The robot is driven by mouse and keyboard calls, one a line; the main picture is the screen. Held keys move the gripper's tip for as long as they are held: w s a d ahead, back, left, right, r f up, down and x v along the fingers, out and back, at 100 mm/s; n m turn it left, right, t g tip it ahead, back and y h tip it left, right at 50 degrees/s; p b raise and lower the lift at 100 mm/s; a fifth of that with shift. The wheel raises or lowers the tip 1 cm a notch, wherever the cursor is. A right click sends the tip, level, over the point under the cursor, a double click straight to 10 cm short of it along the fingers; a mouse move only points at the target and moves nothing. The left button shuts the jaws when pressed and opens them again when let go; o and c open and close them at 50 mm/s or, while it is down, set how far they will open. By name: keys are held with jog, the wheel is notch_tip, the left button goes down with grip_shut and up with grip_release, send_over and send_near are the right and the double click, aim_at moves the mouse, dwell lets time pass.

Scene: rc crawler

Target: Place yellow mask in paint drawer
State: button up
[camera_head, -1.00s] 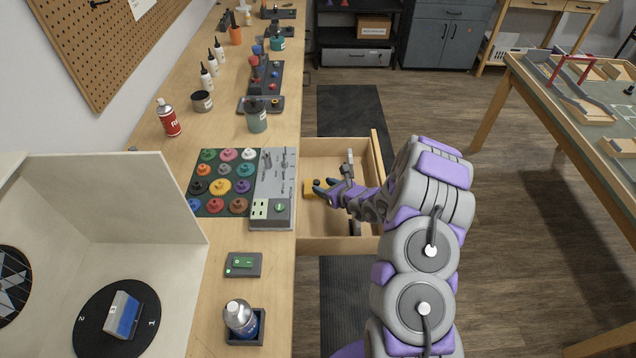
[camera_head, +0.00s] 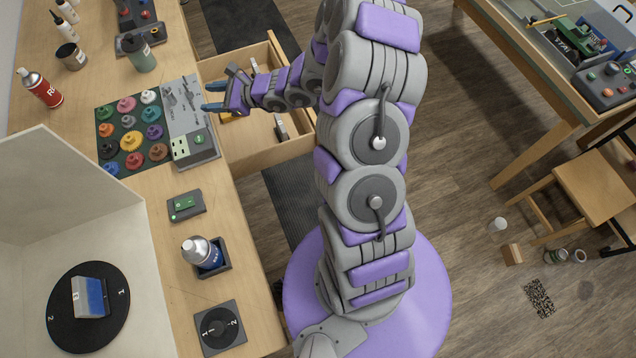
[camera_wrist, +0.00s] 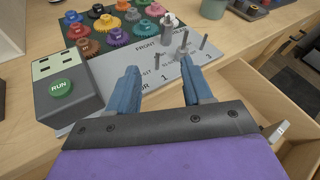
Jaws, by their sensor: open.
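The open wooden drawer (camera_head: 262,158) juts out from the workbench in the head view; its wall and interior also show in the wrist view (camera_wrist: 243,108). A small yellow object (camera_head: 227,119) lies inside it, mostly hidden under my gripper; I cannot tell whether it is the yellow mask. A grey metal item (camera_head: 281,127) lies further right in the drawer. My gripper (camera_head: 211,97) is open and empty, above the drawer's bench-side edge. In the wrist view my gripper (camera_wrist: 158,76) points at the grey fixture plate (camera_wrist: 150,63), with nothing between its fingers.
Several coloured gears (camera_head: 130,135) sit on a green board beside the fixture plate. A control box with a green RUN button (camera_wrist: 62,88) is at its near end. A switch box (camera_head: 186,205), a bottle in a tray (camera_head: 199,251) and a white booth (camera_head: 60,190) stand nearer.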

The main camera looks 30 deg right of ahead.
jog(key=s+a+r+n+g+y, duration=0.3)
jog(key=s+a+r+n+g, duration=0.5)
jog(key=s+a+r+n, duration=0.6)
jog(key=s+d+n+g+h, duration=0.2)
jog(key=s+n+g+h, duration=0.25)
jog(key=s, duration=1.15)
jog(key=s+d+n+h, duration=0.5)
jog(key=s+d+h, duration=0.4)
jog(key=s+d, duration=0.4)
jog(key=d, duration=0.3)
jog(key=shift+r+n, duration=0.35)
jog(key=shift+w, duration=0.1)
